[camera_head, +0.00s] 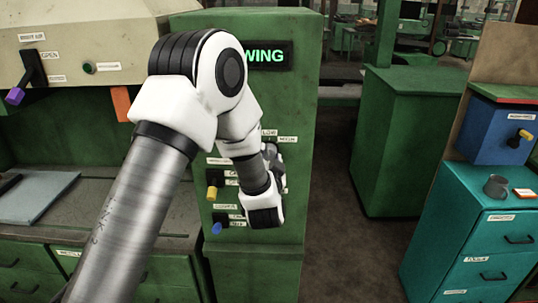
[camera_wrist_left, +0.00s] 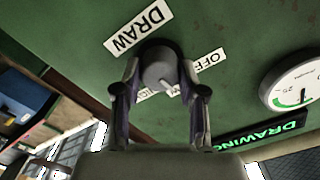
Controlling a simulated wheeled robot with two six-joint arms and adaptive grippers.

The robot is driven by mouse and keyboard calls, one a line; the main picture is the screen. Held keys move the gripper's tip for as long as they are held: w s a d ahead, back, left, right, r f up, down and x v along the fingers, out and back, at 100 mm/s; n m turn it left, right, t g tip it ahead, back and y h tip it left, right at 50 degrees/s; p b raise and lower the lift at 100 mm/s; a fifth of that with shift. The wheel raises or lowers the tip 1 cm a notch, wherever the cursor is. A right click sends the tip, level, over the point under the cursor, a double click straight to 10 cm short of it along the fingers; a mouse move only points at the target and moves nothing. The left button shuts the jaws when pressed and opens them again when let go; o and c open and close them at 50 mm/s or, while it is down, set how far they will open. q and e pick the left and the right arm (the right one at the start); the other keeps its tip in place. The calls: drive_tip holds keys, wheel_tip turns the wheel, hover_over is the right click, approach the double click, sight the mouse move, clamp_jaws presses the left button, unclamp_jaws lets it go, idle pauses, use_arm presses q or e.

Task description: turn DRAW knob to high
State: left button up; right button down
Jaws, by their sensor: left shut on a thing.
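The DRAW knob (camera_wrist_left: 158,68) is a round dark grey knob on the green panel, seen in the left wrist view beside its white DRAW label (camera_wrist_left: 138,30). A pale mark shows near its lower edge. My left gripper (camera_wrist_left: 160,80) has a finger on each side of the knob and is shut on it. An OFF label (camera_wrist_left: 208,60) is beside the knob; another label is partly covered. My right gripper is not in view.
A lit green display (camera_head: 267,56) shows on the cabinet. A yellow-handled switch (camera_head: 212,192) and a blue-handled switch (camera_head: 217,228) sit lower left of the gripper. A dial gauge (camera_wrist_left: 295,85) is near the knob. Floor right of the cabinet is clear.

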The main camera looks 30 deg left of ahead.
use_arm(q)
drive_tip(key=m+p, duration=0.1)
drive_tip(key=m, duration=0.4)
drive_tip(key=m+p, duration=0.2)
drive_tip(key=m, duration=0.3)
drive_tip(key=shift+r+m+p, duration=0.2)
drive_tip(key=shift+m+p, duration=0.1)
idle(0.4)
drive_tip(key=o, duration=0.9)
drive_tip(key=shift+o, duration=1.3)
drive_tip(key=shift+w, duration=0.1)
drive_tip(key=shift+a+f, duration=0.1)
drive_tip(key=shift+f, duration=0.1)
